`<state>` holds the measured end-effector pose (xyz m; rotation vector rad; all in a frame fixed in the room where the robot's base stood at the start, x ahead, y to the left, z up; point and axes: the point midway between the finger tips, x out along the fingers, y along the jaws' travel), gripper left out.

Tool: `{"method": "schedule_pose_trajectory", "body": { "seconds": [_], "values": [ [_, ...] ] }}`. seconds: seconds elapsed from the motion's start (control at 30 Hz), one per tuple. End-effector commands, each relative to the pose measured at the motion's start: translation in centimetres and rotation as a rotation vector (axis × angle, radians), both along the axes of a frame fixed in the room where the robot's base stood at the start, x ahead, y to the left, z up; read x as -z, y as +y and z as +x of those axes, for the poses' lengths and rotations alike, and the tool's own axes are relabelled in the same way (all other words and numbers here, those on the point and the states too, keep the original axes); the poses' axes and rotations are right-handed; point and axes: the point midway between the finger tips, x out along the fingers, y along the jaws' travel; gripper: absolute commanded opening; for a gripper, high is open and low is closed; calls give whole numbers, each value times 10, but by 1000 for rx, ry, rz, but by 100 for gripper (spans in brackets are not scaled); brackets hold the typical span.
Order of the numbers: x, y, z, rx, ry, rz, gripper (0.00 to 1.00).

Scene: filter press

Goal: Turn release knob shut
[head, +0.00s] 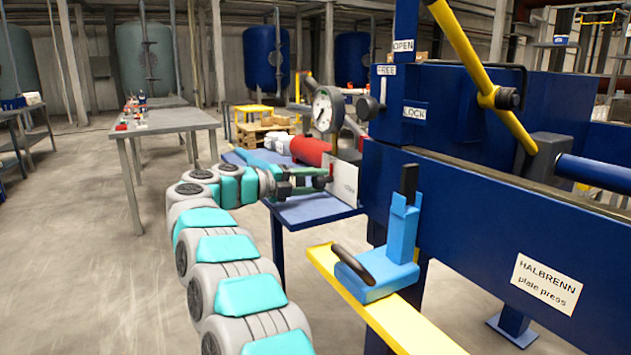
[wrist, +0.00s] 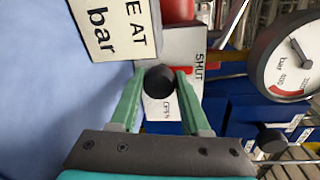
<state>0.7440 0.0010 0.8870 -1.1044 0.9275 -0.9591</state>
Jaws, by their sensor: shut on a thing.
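The release knob (wrist: 159,82) is a round black knob in the wrist view, in front of a pale plate (wrist: 184,48) marked SHUT and, in small letters that look like OPEN, a second word. My gripper (wrist: 160,84) has its two green fingers on either side of the knob and is shut on it. In the head view my gripper (head: 312,181) reaches the small black knob (head: 322,182) beside the pale panel (head: 344,190) at the pump stand. The knob's exact turn angle cannot be told.
A pressure gauge (head: 326,112) stands above the red cylinder (head: 310,150); it also shows in the wrist view (wrist: 290,58). The blue press frame (head: 470,200) with a yellow lever (head: 465,50) is to the right. A light-blue clamp (head: 385,255) sits on a yellow rail (head: 385,315).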

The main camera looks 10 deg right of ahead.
Motion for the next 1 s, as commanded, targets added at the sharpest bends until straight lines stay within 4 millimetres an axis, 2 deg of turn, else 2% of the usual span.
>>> {"method": "schedule_pose_trajectory", "body": {
  "seconds": [0.67, 0.7, 0.77, 1.0],
  "values": [
    [2, 1, 0, -1, 57, -17, 0],
    [2, 1, 0, -1, 57, -17, 51],
    [2, 1, 0, -1, 57, -17, 58],
    [1, 1, 0, -1, 55, -17, 58]
  ]
}}
